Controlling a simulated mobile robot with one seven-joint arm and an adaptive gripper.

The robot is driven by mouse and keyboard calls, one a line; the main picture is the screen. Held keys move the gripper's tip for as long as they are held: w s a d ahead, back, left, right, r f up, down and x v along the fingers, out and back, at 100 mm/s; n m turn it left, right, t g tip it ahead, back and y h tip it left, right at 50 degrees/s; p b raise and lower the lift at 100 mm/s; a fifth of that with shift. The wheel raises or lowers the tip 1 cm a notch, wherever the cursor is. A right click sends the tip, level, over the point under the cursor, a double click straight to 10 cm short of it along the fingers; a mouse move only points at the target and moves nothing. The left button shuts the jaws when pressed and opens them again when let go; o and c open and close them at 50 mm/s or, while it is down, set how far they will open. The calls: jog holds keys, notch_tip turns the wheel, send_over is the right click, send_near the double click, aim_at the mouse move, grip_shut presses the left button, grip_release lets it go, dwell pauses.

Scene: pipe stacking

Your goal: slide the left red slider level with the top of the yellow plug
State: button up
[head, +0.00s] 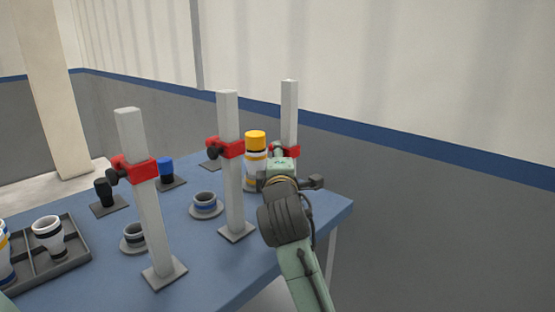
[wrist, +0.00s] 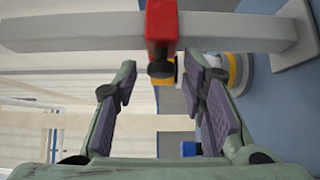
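Three grey posts carry red sliders in the head view: a left slider (head: 138,168), a middle slider (head: 231,147) and a right slider (head: 291,151). The yellow plug (head: 256,140) tops a white stack between the middle and right posts. My gripper (head: 279,155) is at the right post. In the wrist view my gripper (wrist: 160,76) is open, its fingers on either side of the dark knob (wrist: 160,69) of a red slider (wrist: 161,25), with visible gaps. The yellow plug (wrist: 180,70) is partly hidden behind the slider and a finger.
A grey tray (head: 83,252) with cups is at the left of the blue table (head: 215,280). Small collars (head: 205,202), a black plug (head: 103,190) and a blue plug (head: 166,168) stand among the posts. The table's right edge is close to my arm.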

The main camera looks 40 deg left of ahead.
dwell(0.3)
jog(key=v, duration=1.2)
